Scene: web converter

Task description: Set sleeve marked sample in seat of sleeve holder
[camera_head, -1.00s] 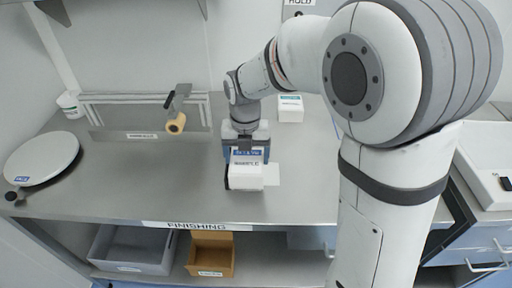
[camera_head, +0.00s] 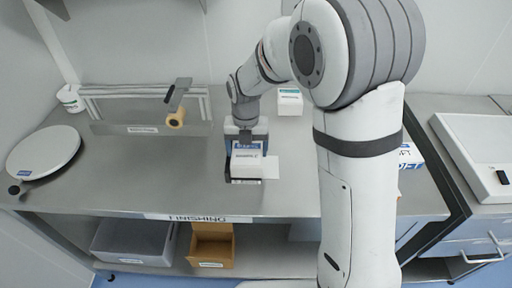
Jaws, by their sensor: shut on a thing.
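The white sleeve (camera_head: 247,168) marked SAMPLE is on or just above the steel bench, near the middle. My gripper (camera_head: 246,142) points down at its back edge and is shut on it. A blue strip with lettering shows between the gripper and the sleeve's white face. A dark edge and a small label show under and left of the sleeve; this looks like the sleeve holder (camera_head: 229,172). The sleeve hides most of it, so I cannot tell whether the sleeve rests in the seat.
A white card (camera_head: 271,168) lies right of the sleeve. A white box (camera_head: 290,102) stands behind, and a roll on a bracket (camera_head: 176,117) is at the left. A round white plate (camera_head: 43,152) is far left. My arm covers the bench's right side. Bins (camera_head: 212,245) sit below.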

